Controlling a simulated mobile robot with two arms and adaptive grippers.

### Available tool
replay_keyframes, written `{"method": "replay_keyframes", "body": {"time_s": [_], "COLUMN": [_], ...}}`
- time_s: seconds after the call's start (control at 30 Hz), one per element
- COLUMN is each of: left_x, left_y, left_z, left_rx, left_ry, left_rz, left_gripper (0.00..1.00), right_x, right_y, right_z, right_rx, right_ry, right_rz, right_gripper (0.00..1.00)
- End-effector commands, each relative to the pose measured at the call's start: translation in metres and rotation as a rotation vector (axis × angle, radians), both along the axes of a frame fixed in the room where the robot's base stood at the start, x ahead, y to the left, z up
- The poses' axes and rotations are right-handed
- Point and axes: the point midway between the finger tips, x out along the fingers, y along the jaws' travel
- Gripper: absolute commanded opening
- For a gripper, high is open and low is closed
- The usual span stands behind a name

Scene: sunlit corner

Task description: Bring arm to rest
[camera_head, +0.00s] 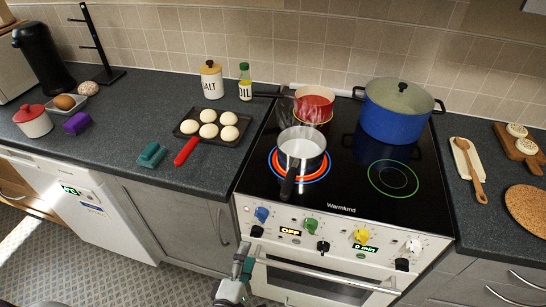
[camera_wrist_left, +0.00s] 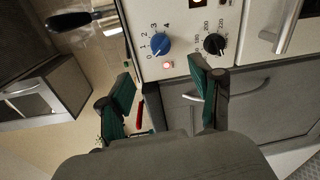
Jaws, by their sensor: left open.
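My left gripper (camera_head: 243,266) is low in front of the stove's left front edge, below the knob panel. In the left wrist view its two green-padded fingers (camera_wrist_left: 161,82) are apart with nothing held between them. Beyond them are the blue knob (camera_wrist_left: 160,45) and a black knob (camera_wrist_left: 214,44) on the stove front, with a small lit red light. The fingers look clear of the knobs. My right gripper is in neither view.
On the stove (camera_head: 345,208), a steaming saucepan (camera_head: 301,149) stands on a glowing red ring, its handle toward me. A red pot (camera_head: 314,104) and blue pot (camera_head: 395,112) stand behind. Left counter holds a bun tray (camera_head: 213,126) with red handle. Floor at left is clear.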

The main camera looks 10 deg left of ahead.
Motion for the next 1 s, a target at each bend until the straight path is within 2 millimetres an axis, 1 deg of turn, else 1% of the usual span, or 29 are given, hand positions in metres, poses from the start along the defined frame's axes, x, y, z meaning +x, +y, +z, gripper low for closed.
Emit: {"method": "replay_keyframes", "body": {"time_s": [0.13,0.17,0.23,0.27,0.37,0.4,0.47,0.5,0.57,0.6,0.67,0.7,0.77,0.8,0.83,0.87,0.9,1.0], "left_x": [0.000,-0.001,-0.003,-0.005,-0.018,-0.028,-0.045,-0.059,-0.082,-0.100,-0.129,-0.150,-0.182,-0.204,-0.219,-0.234,-0.252,-0.287], "left_y": [-0.001,-0.001,-0.004,-0.005,-0.009,-0.009,-0.008,-0.005,0.000,0.006,0.015,0.022,0.034,0.042,0.048,0.054,0.061,0.075], "left_z": [-0.004,-0.008,-0.028,-0.041,-0.100,-0.129,-0.172,-0.199,-0.238,-0.263,-0.298,-0.319,-0.345,-0.360,-0.369,-0.377,-0.386,-0.399], "left_rx": [0.013,0.029,0.096,0.141,0.346,0.444,0.590,0.682,0.815,0.898,1.016,1.087,1.185,1.240,1.278,1.311,1.347,1.410], "left_ry": [0.006,0.014,0.051,0.075,0.184,0.238,0.320,0.375,0.454,0.507,0.583,0.633,0.702,0.744,0.770,0.795,0.824,0.873], "left_rz": [-0.005,-0.011,-0.040,-0.060,-0.161,-0.214,-0.306,-0.371,-0.476,-0.548,-0.666,-0.749,-0.876,-0.961,-1.021,-1.080,-1.153,-1.297], "left_gripper": [0.65,0.65,0.65,0.65,0.65,0.65,0.65,0.65,0.65,0.65,0.65,0.65,0.65,0.65,0.65,0.65,0.65,0.65], "right_x": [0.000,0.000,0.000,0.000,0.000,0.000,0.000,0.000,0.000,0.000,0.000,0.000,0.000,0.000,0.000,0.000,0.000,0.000], "right_y": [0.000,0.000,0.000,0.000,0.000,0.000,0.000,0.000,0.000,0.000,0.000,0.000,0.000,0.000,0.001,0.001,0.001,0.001], "right_z": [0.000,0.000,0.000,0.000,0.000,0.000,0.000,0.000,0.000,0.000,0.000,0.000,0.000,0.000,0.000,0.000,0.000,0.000], "right_rx": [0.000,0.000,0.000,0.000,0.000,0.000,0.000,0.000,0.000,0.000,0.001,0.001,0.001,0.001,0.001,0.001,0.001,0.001], "right_ry": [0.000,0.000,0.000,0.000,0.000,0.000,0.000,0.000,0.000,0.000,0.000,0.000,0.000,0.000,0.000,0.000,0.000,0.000], "right_rz": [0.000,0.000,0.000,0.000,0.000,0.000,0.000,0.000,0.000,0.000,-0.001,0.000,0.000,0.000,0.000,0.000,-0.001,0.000], "right_gripper": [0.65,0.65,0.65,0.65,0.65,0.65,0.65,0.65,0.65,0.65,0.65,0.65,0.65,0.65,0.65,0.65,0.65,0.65]}}
